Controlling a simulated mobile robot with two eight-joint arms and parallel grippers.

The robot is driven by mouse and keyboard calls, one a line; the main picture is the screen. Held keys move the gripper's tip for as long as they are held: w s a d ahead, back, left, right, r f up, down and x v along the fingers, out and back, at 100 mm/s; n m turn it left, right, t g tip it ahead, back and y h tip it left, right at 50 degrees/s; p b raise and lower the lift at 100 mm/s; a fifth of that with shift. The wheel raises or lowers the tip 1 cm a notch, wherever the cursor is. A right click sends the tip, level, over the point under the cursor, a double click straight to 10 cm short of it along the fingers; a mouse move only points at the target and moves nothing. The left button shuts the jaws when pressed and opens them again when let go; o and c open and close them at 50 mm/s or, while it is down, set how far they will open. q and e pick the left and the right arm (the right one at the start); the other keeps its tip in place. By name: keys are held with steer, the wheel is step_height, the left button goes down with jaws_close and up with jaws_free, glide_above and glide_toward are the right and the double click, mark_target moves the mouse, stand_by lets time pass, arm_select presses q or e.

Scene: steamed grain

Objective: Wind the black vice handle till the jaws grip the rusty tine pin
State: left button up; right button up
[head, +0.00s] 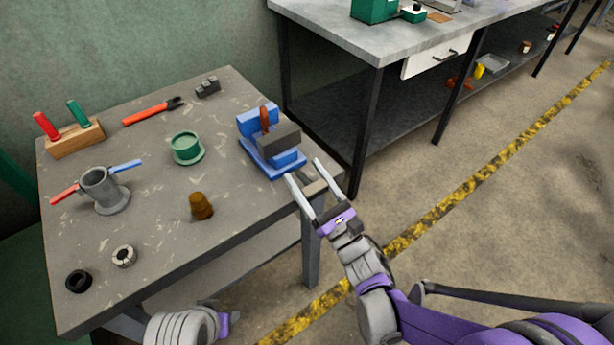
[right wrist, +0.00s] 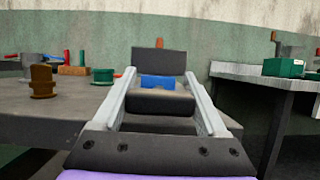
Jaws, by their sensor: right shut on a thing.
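The vice (head: 273,163) is blue with a dark grey front jaw (head: 279,138) and stands at the table's right edge. The rusty tine pin (head: 264,117) stands upright between its jaws; I cannot tell whether both touch it. In the right wrist view only a small reddish tip (right wrist: 160,42) shows above the dark jaw (right wrist: 158,62). My right gripper (head: 304,172) is at the vice's front, shut on the black vice handle (head: 313,184). The handle (right wrist: 158,102) lies across between the fingers in the right wrist view.
The table (head: 150,245) also holds a green flanged part (head: 187,149), a brown plug (head: 201,207), a grey cup-shaped fitting (head: 101,188), a wooden block with coloured handles (head: 75,138) and red pliers (head: 150,112). A workbench (head: 350,30) stands behind right. Open floor lies right.

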steer(key=m+h, duration=0.1)
steer(key=m, duration=0.1)
steer(key=m+t+h+p, duration=0.1)
steer(key=m, duration=0.2)
steer(key=shift+d+h, duration=0.15)
steer(key=shift+h, duration=0.25)
steer(key=shift+w+d+f+m+t+h+p, duration=0.2)
steer(key=shift+m+h, duration=0.3)
steer(key=shift+m, duration=0.6)
steer(key=shift+s+a+r+m+t+h+p, duration=0.1)
steer(key=shift+m+h+p, duration=0.3)
steer(key=shift+m, duration=0.7)
steer(key=shift+h, duration=0.3)
steer(key=o, duration=1.3)
steer(key=b+v, duration=0.1)
steer(key=v, duration=0.9)
steer(key=shift+s+d+f, duration=0.2)
steer(key=shift+s+f, duration=0.05)
